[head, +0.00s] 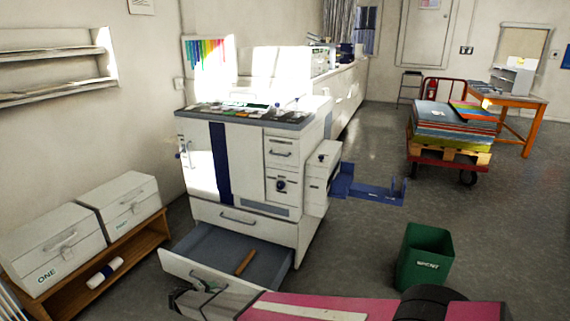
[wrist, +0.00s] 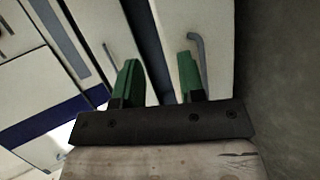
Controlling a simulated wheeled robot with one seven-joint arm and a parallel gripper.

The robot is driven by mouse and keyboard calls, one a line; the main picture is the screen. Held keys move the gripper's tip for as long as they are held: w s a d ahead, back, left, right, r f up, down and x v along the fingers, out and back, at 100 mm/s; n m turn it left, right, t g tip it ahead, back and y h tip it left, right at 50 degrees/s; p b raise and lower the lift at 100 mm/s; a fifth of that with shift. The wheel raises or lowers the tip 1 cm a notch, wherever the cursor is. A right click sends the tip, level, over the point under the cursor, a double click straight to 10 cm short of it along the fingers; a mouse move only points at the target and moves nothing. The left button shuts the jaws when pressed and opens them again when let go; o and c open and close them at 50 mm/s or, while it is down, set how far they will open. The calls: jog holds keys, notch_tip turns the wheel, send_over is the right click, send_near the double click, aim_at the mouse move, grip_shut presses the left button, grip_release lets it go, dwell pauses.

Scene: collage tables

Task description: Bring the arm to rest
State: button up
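My gripper (wrist: 159,70) shows in the wrist view with its two green fingers apart and nothing seen between them. White panels with grey handles lie beyond the fingers. One handle (wrist: 203,60) is beside and partly behind the right finger; I cannot tell whether they touch. In the head view my pink arm (head: 330,308) reaches in along the bottom edge, with its dark end near the front of the pulled-out bottom drawer (head: 176,264). The fingertips are not clear there.
The white cabinet (head: 240,228) stands above the open drawer, which holds a wooden stick (head: 245,262). A low wooden bench (head: 130,248) with two white boxes is at left. A green bin (head: 425,257) stands at right. Open floor (head: 365,232) lies between cabinet and bin.

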jog(key=w+d+r+m+g+y, duration=0.1)
jog(key=d+r+m+g, duration=0.3)
jog(key=d, duration=0.6)
jog(key=w+d+r+n+g, duration=0.1)
jog(key=d+r, duration=0.5)
jog(key=d, duration=0.4)
jog(key=d+r+m+g+y, duration=0.1)
jog(key=d+r+m+g, duration=0.15)
jog(key=d+r, duration=0.45)
jog(key=s+d+r+m+y, duration=0.1)
jog(key=s+d+r+y, duration=0.1)
jog(key=d, duration=0.6)
jog(key=s+d+r+m+g+y, duration=0.1)
jog(key=s+d+r+m+y, duration=0.1)
jog(key=s+d+r, duration=0.3)
jog(key=s+d+r+m+g+y, duration=0.1)
jog(key=d+r, duration=0.5)
jog(key=d, duration=0.6)
jog(key=s+y, duration=0.1)
jog(key=s, duration=0.1)
jog(key=shift+s+d+r+y, duration=0.2)
jog(key=shift+s+r+y, duration=0.1)
jog(key=shift+r+y, duration=0.1)
